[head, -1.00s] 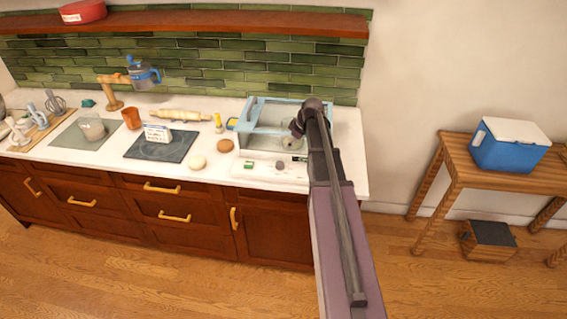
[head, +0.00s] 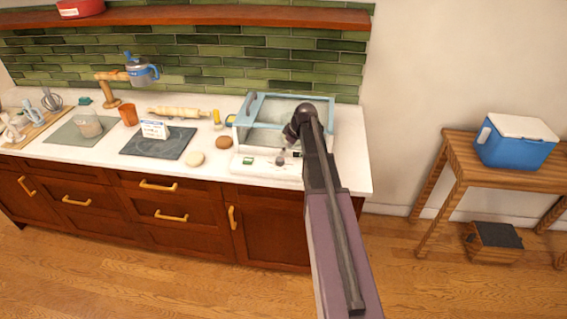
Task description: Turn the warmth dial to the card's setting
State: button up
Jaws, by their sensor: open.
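A box with a pale blue frame and clear panels (head: 262,112) stands at the right end of the counter. A white front panel (head: 240,165) with a small green patch (head: 248,160) lies along its near side. I cannot make out the warmth dial clearly. A white card (head: 154,129) with blue print stands on the dark slate; its setting is too small to read. My gripper (head: 286,157) is small and partly hidden by my arm. It is open, over or close to the right part of the front panel; I cannot tell whether it touches anything.
A rolling pin (head: 178,112), orange cup (head: 128,114) and jug (head: 141,72) are further left. A wooden side table (head: 460,165) with a blue cooler (head: 512,148) stands right.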

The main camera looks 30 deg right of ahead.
aim_at(281, 159)
jog(key=shift+b+x, duration=3.05)
jog(key=shift+x, duration=0.55)
jog(key=c, duration=0.9)
jog(key=shift+o, duration=0.2)
jog(key=shift+d, duration=0.45)
jog(key=shift+a, duration=0.4)
